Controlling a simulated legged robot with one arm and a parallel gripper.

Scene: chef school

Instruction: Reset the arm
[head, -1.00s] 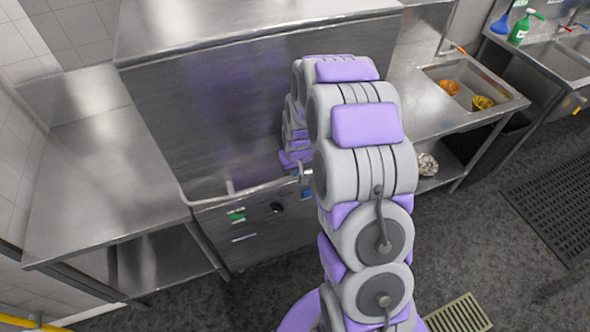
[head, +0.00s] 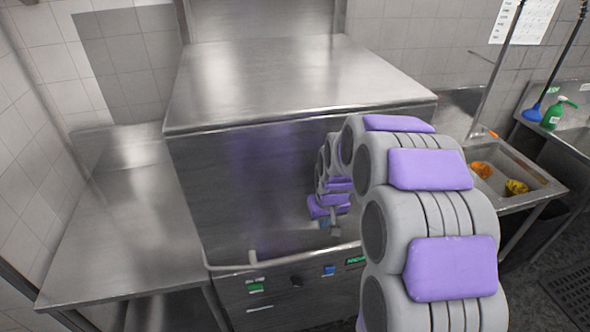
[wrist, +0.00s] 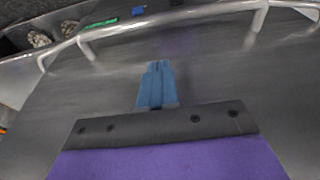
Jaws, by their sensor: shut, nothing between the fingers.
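My gripper (wrist: 158,66) shows in the wrist view as two blue fingers pressed together, with nothing between them. It is in front of the steel hood of a dishwashing machine (head: 250,190), near the bar handle (wrist: 185,17). I cannot tell whether it touches the steel. In the head view my grey and purple arm bends over from the lower right towards the machine's front. The gripper itself is small and mostly hidden there.
A steel side table (head: 120,225) stands left of the machine. To the right are a sink (head: 522,180) with orange and yellow items, and a green spray bottle (head: 552,115). The handle (head: 235,267) runs along the hood's lower edge, above a control panel (head: 290,287).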

